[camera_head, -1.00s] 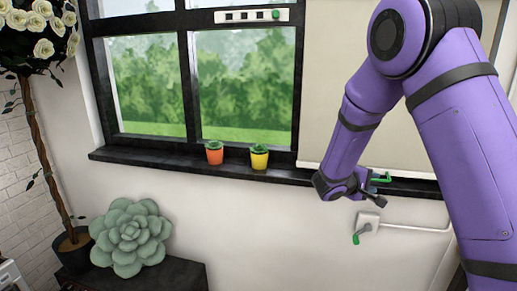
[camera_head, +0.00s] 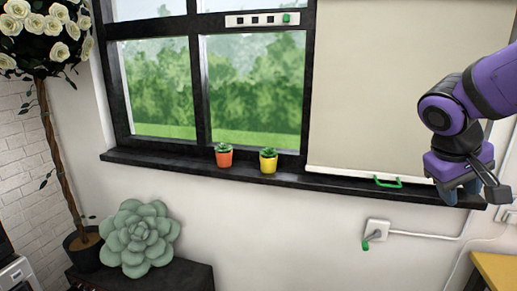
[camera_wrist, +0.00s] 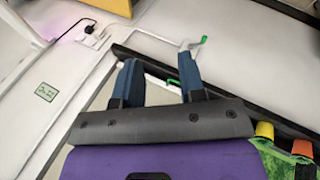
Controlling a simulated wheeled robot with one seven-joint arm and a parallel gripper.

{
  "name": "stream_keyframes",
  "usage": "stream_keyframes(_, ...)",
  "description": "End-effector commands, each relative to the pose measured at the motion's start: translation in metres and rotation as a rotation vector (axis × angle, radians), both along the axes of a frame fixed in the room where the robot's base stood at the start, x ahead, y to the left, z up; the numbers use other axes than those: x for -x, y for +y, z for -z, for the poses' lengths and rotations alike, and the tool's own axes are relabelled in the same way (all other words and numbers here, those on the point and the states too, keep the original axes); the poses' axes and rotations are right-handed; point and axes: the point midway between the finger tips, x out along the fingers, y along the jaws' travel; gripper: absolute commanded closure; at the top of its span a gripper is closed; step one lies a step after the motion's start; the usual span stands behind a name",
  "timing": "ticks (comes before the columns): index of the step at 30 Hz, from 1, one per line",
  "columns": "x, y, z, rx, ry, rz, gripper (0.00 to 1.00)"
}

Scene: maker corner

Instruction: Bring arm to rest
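My purple arm comes in from the right edge of the head view. My gripper (camera_head: 472,190) hangs in front of the right end of the dark window sill, below the blind. The wrist view shows my gripper (camera_wrist: 161,58) with its two blue fingers apart and nothing held between them. The green blind handle (camera_wrist: 172,82) shows in the gap between the fingers, farther off. In the head view this handle (camera_head: 388,182) is to the left of my gripper, with a clear gap.
An orange pot (camera_head: 224,156) and a yellow pot (camera_head: 268,161) stand on the sill (camera_head: 190,168). A yellow surface (camera_head: 495,265) is at lower right. A large succulent (camera_head: 138,238) stands at lower left.

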Motion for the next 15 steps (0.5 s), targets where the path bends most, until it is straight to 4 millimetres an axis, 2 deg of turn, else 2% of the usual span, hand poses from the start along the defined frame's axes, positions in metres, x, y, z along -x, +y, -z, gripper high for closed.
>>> stream_keyframes(1,0.012,0.004,-0.005,-0.044,-0.027,0.0,0.63)
stream_keyframes(6,0.048,0.024,-0.017,-0.196,-0.109,-0.014,0.63)
stream_keyframes(15,0.096,0.058,-0.031,-0.409,-0.27,-0.068,0.63)
